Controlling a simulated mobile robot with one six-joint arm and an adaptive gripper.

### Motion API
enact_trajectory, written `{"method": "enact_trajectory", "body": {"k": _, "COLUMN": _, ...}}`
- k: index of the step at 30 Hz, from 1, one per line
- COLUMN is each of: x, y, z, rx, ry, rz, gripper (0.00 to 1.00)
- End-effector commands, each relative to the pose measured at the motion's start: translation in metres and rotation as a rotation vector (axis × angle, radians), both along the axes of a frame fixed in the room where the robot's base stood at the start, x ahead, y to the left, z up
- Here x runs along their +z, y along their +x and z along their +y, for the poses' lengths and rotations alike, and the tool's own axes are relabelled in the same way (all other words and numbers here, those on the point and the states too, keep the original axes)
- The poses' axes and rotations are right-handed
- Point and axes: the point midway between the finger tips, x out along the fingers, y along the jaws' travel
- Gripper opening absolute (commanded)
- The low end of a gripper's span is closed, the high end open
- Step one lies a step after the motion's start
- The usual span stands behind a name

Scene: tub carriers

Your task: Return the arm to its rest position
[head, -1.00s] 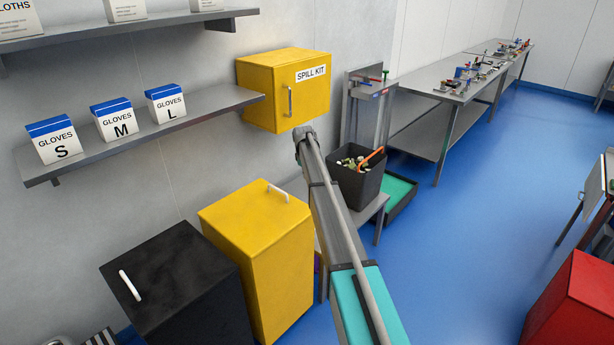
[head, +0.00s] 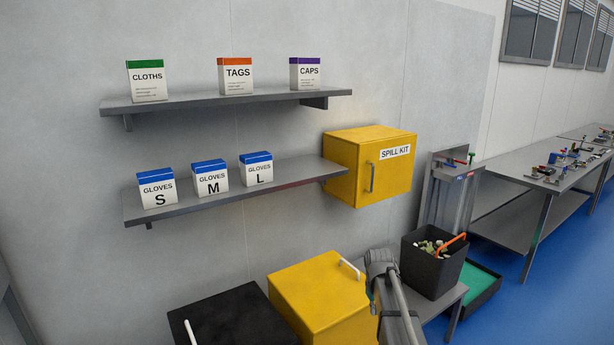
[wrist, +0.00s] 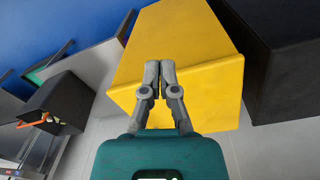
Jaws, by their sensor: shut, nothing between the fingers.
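My gripper (wrist: 160,72) shows in the wrist view with its two grey fingers together and nothing between them. Behind the fingertips in that view is the yellow bin (wrist: 205,85); I cannot tell the distance between them. In the head view my arm rises from the bottom edge, right of the same yellow bin (head: 325,300). The fingers cannot be made out in the head view.
A black bin (head: 235,318) stands left of the yellow one. A black tub (head: 432,272) of small parts stands on a low bench to the right. Above are a yellow spill kit cabinet (head: 350,170) and two shelves with boxes. Blue floor lies open at right.

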Motion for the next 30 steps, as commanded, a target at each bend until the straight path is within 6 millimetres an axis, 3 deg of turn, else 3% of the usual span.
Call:
{"method": "enact_trajectory", "body": {"k": 1, "x": 0.000, "y": -0.034, "z": 0.006, "rx": -0.022, "ry": 0.004, "rz": 0.002, "gripper": 0.00}}
{"method": "enact_trajectory", "body": {"k": 6, "x": 0.000, "y": -0.109, "z": 0.021, "rx": -0.106, "ry": 0.019, "rz": 0.009, "gripper": 0.00}}
{"method": "enact_trajectory", "body": {"k": 13, "x": 0.000, "y": -0.188, "z": 0.035, "rx": -0.203, "ry": 0.033, "rz": 0.020, "gripper": 0.00}}
{"method": "enact_trajectory", "body": {"k": 19, "x": 0.000, "y": -0.215, "z": 0.039, "rx": -0.241, "ry": 0.038, "rz": 0.025, "gripper": 0.00}}
{"method": "enact_trajectory", "body": {"k": 30, "x": 0.000, "y": -0.215, "z": 0.040, "rx": -0.245, "ry": 0.039, "rz": 0.026, "gripper": 0.00}}
